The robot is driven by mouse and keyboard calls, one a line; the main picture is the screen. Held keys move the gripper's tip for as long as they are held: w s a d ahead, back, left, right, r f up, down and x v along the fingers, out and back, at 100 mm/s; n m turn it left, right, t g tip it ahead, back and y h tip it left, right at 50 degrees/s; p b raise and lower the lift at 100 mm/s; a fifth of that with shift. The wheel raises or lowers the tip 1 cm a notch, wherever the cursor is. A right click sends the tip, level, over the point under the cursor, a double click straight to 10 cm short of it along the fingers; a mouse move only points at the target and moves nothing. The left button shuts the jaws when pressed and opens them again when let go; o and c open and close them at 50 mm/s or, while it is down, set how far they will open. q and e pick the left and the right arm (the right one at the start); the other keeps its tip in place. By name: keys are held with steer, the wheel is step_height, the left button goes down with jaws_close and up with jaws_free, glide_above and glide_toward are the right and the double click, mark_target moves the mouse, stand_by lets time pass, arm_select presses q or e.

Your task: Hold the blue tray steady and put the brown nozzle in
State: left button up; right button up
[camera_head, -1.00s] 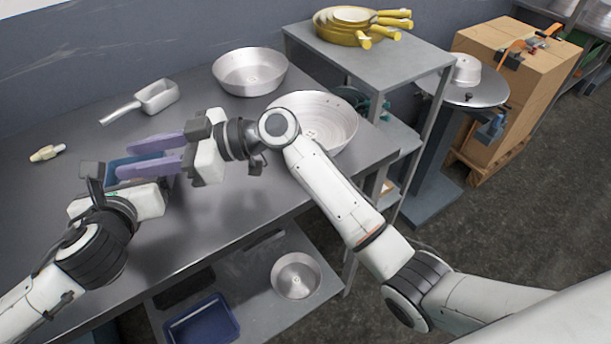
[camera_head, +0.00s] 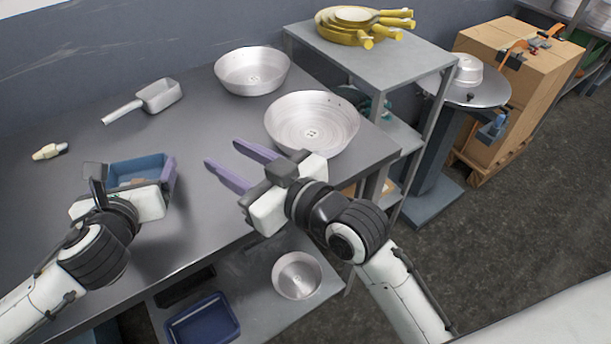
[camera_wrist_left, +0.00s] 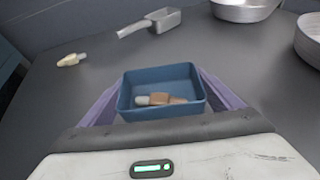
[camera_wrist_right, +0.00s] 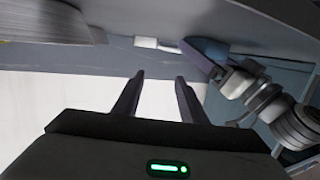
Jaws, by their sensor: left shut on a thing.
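The blue tray (camera_head: 140,166) sits on the grey table at the left and also shows in the left wrist view (camera_wrist_left: 163,113). My left gripper (camera_wrist_left: 160,98) is shut on the tray, with one purple finger along each side. A brown nozzle (camera_wrist_left: 163,99) lies inside the tray beside a pale end piece; I cannot tell whether these are one piece or more. My right gripper (camera_head: 222,153) is open and empty, right of the tray and apart from it. Its two separated fingers show in the right wrist view (camera_wrist_right: 159,92).
A cream nozzle-like piece (camera_head: 50,151) lies on the table (camera_head: 60,200) at the far left. A metal scoop (camera_head: 158,96) lies behind the tray. Two metal pans (camera_head: 252,72) (camera_head: 311,125) stand at the back and right.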

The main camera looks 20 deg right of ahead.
steer(key=s+d+f+m+t+h, duration=0.1)
steer(key=s+d+m+h, duration=0.3)
steer(key=d, duration=0.9)
steer(key=s+t+h, duration=0.1)
steer(key=s, duration=0.2)
steer(key=shift+s+f+h, duration=0.15)
steer(key=shift+f+h, duration=0.15)
steer(key=shift+h, duration=0.1)
steer(key=shift+d, duration=0.1)
arm_select(q)
steer(key=o, duration=1)
